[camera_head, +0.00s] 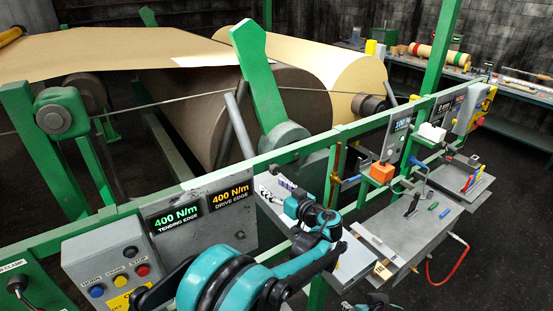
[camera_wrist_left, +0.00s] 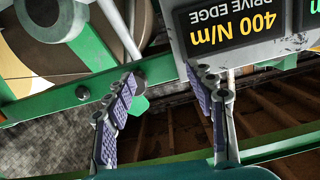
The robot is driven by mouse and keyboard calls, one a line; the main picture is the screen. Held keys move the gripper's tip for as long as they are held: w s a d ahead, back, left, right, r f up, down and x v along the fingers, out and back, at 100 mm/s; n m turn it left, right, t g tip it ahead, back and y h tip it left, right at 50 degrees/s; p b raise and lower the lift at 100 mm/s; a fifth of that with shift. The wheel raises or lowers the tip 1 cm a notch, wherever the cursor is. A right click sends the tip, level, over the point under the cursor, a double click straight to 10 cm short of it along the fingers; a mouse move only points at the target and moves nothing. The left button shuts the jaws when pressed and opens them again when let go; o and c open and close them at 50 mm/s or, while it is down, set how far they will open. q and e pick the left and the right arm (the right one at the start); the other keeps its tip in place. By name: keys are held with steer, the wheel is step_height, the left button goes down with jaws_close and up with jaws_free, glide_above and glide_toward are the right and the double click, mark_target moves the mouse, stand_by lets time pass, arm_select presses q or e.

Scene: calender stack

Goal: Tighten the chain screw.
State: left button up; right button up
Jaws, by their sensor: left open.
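I cannot pick out the chain screw for certain in either view. My left gripper (camera_head: 274,187) reaches up from the bottom middle in the head view, just right of the torque display panel (camera_head: 203,216). In the left wrist view, nothing shows held between the fingers of my left gripper (camera_wrist_left: 168,82). The upside-down torque panel (camera_wrist_left: 250,30) is close behind the right finger there, and a green rail with a round bolt (camera_wrist_left: 83,92) is at left. My right gripper does not show clearly.
A green rail (camera_head: 130,207) crosses the front of the paper rolls (camera_head: 325,70). A button box (camera_head: 108,265) stands at lower left. An orange block (camera_head: 381,172) with a blue handle is right of my gripper. A grey shelf (camera_head: 400,235) holds small tools, with a red hose (camera_head: 440,284) below.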

mark_target(277, 172)
arm_select(q)
steer(key=w+d+t+p, duration=0.1)
steer(key=d+t, duration=0.1)
steer(key=d, duration=0.3)
steer(key=shift+n+y, duration=0.3)
steer(key=shift+n, duration=0.2)
steer(key=x, duration=0.5)
steer(key=p+x, duration=0.1)
steer(key=x, duration=0.2)
steer(key=shift+r, duration=0.35)
arm_select(e)
step_height(277, 172, up, 3)
steer(key=shift+s, duration=0.1)
arm_select(q)
steer(key=c, duration=1.2)
